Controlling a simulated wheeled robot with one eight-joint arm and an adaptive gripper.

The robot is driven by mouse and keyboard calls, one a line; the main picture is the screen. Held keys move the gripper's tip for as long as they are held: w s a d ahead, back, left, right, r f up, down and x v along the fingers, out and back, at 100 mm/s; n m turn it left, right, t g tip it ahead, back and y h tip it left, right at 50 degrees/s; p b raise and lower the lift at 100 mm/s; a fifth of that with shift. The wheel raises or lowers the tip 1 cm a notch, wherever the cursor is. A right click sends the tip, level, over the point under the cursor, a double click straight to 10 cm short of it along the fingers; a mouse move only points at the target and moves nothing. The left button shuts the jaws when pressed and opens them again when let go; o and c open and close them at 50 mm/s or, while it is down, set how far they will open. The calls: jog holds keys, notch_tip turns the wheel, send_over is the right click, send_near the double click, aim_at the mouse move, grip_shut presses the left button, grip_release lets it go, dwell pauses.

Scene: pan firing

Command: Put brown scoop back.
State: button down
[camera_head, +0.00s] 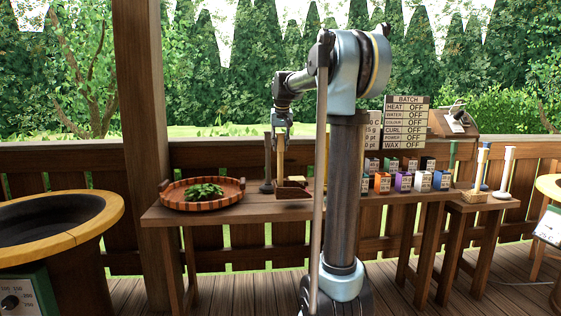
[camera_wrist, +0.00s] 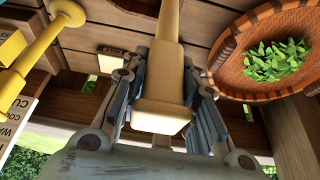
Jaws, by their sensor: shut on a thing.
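My gripper (camera_head: 281,128) is shut on the pale yellow handle of the brown scoop (camera_head: 292,192). The scoop hangs upright with its reddish-brown pan at the bottom, by the front edge of the table (camera_head: 240,213). I cannot tell whether the pan touches the table. A dark upright stand (camera_head: 267,186) is just behind and left of the scoop, partly hidden.
A round woven tray (camera_head: 171,202) with green leaves is left of the scoop; it also shows in the wrist view (camera_wrist: 222,72). Several coloured boxes (camera_head: 403,182) stand to the right, partly behind my arm. Yellow- and white-handled tools (camera_head: 507,168) stand farther right.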

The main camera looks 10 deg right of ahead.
aim_at(280, 153)
jog(key=shift+a+f, duration=0.1)
jog(key=shift+f, duration=2.15)
jog(key=c, duration=1.2)
grip_release()
jog(key=shift+o, duration=0.2)
jog(key=v, duration=1.2)
jog(key=shift+s, duration=0.1)
jog(key=s+d+f+g, duration=0.1)
jog(key=s+d+f, duration=0.1)
jog(key=s+f, duration=1.7)
jog(key=s+d+f+g, duration=0.1)
jog(key=s+d+f, duration=0.2)
jog(key=s+f, duration=1.6)
jog(key=s, duration=0.2)
jog(key=shift+s, duration=0.35)
